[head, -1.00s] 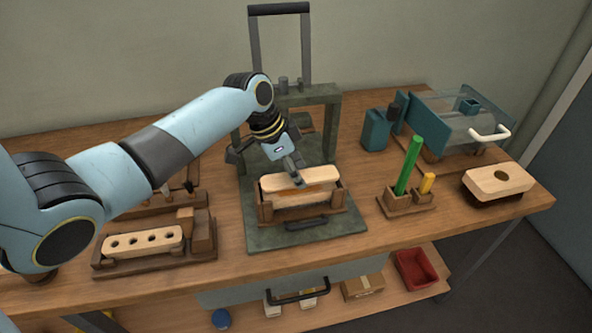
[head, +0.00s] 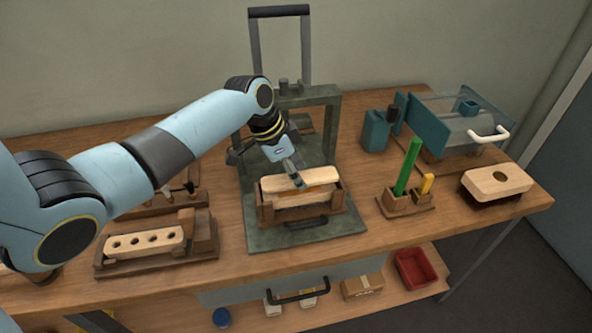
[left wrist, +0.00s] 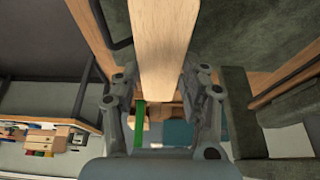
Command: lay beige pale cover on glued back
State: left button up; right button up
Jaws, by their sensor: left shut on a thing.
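The beige pale cover (head: 316,175) is a long, thin pale wooden piece above the brown wooden cradle (head: 335,208) on the press's green base plate. My left gripper (head: 297,180) is shut on the cover near its middle, from above. In the left wrist view the cover (left wrist: 165,45) runs up from between the fingers (left wrist: 160,85). A pale block edge (head: 300,200) shows in the cradle under the cover. The glued back is hidden, and I cannot tell whether the cover touches it. My right gripper is not in view.
The green press frame (head: 332,120) with its tall handle stands around and behind the cradle. A drilled block (head: 145,242) lies in a holder at left. Green and yellow sticks (head: 408,165) stand at right. A finished-looking brush (head: 497,182) lies near the right table edge.

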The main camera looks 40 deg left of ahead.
pick_arm(q)
jog(key=shift+f, duration=0.1)
dwell(0.5)
jog(key=shift+f+b, duration=0.7)
jog(key=shift+f, duration=0.3)
jog(key=shift+f, duration=0.4)
jog(key=o, duration=1.6)
jog(key=shift+o, duration=0.2)
